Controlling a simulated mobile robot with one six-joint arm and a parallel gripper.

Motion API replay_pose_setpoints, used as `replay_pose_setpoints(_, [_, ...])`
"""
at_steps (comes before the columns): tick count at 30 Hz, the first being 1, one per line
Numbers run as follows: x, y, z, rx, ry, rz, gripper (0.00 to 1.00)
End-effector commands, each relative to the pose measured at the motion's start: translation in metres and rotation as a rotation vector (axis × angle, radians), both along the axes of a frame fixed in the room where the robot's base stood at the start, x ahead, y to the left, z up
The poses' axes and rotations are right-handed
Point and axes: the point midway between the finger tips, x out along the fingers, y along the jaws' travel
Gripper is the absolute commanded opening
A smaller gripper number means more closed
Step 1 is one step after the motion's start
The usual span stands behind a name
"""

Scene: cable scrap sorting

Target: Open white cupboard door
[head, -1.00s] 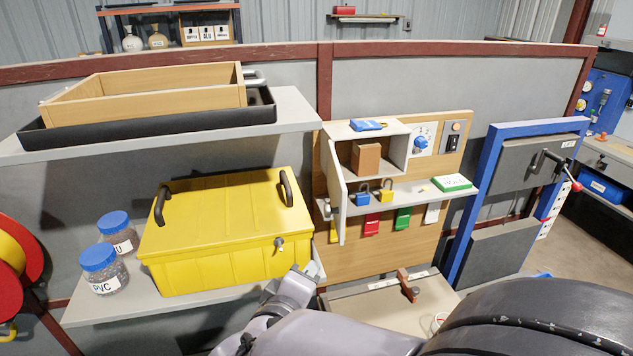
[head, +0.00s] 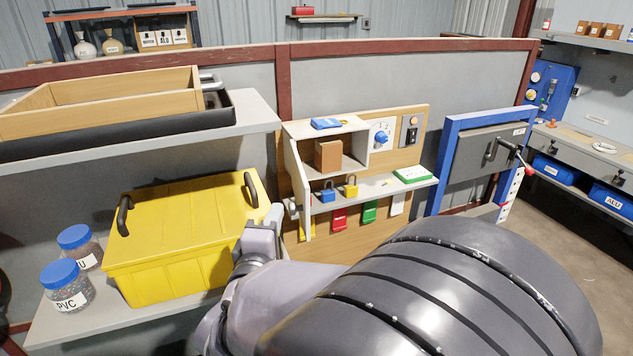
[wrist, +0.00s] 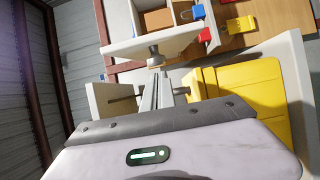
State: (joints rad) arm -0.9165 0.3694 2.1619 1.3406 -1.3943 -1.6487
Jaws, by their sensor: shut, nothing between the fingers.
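The white cupboard (head: 372,145) is fixed to a wooden board. Its white door (head: 297,185) stands swung out at the cupboard's left side, seen nearly edge-on, so the compartments show. A round metal knob (head: 293,208) sits on the door's outer face; the knob also shows in the wrist view (wrist: 155,58) on the white door panel (wrist: 150,41). My gripper (head: 276,212) is shut and empty, just left of the knob. In the wrist view my fingertips (wrist: 158,76) point at the knob and lie very close to it; I cannot tell whether they touch.
A yellow lidded box (head: 185,235) stands on a grey shelf close to the left of my gripper. A brown block (head: 328,155) sits inside the cupboard. A blue-framed grey door (head: 485,150) is at right.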

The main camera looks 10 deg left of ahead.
Motion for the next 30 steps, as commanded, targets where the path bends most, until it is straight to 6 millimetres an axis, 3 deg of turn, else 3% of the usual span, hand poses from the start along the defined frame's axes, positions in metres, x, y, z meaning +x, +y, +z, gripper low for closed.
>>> replay_pose_setpoints(13, [0.002,-0.008,0.0,0.001,0.0,0.0,0.0])
replay_pose_setpoints(21, [0.009,-0.046,0.0,0.001,0.0,-0.002,0.0])
replay_pose_setpoints(30, [0.01,-0.049,0.0,0.001,0.0,0.0,0.0])
